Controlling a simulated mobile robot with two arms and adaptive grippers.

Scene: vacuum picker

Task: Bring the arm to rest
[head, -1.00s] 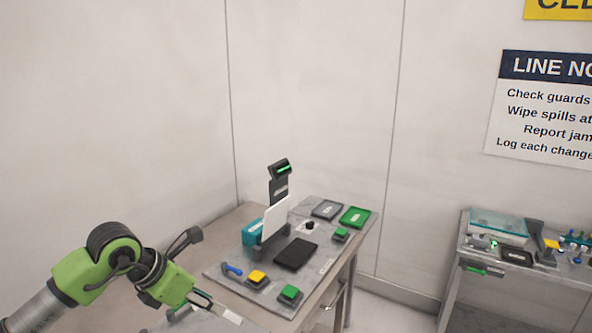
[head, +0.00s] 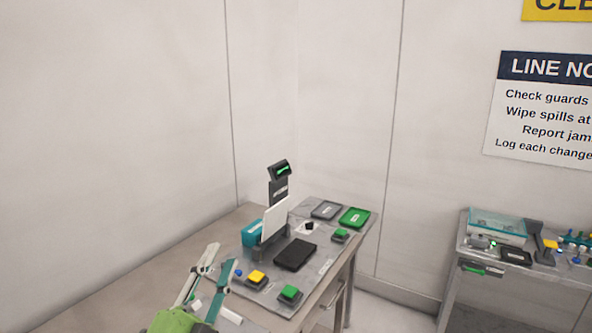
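My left gripper (head: 222,256) shows at the lower left in the head view, with the green end of my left arm below it. Its two fingers point up and away and stand apart, with nothing seen between them. It is in front of the workbench (head: 150,265), left of the yellow button (head: 257,276), and hides part of the blue tool (head: 238,273). I cannot tell its height above the bench. My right gripper is not in view.
The grey mat holds a black pad (head: 296,254), a green button (head: 290,292), a white panel (head: 274,220), a teal box (head: 252,233), a green tray (head: 354,217) and a grey tray (head: 326,210). A second bench (head: 455,270) stands right. The bench's left part looks clear.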

